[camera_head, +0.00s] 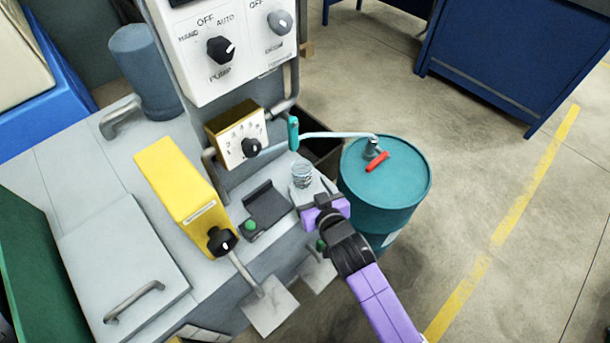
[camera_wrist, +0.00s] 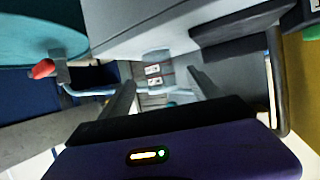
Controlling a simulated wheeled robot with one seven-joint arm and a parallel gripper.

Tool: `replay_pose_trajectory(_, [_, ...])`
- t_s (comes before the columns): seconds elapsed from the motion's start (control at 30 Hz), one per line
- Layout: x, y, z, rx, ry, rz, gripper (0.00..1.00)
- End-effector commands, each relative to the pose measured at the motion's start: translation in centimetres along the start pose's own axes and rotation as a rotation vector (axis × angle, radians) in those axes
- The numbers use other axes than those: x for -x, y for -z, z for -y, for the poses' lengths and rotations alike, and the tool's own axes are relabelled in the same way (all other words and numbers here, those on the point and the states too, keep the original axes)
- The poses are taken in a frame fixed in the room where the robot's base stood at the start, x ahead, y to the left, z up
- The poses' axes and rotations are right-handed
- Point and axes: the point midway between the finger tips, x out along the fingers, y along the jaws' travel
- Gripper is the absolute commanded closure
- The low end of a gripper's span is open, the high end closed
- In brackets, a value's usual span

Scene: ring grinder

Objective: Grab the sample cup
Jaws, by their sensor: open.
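The sample cup (camera_head: 302,174) looks like a small clear glass standing upright on a light grey ledge at the front right of the machine in the head view. My purple and black gripper (camera_head: 318,208) is just in front of it and slightly right, close to the ledge. In the wrist view, my gripper's (camera_wrist: 162,80) two dark fingers are spread apart, with nothing visibly clamped between them. A pale, see-through shape shows beyond the fingertips there; I cannot tell for sure that it is the cup.
A teal drum (camera_head: 385,190) with a red-handled tap (camera_head: 376,161) stands close right of the ledge. A pale pipe (camera_head: 335,135) runs behind the cup.

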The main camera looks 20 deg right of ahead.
Motion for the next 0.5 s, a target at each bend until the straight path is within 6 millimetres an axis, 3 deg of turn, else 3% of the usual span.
replay_pose_trajectory(0.5, [-6.2,-0.1,-0.3,0.000,0.001,-0.004,0.27])
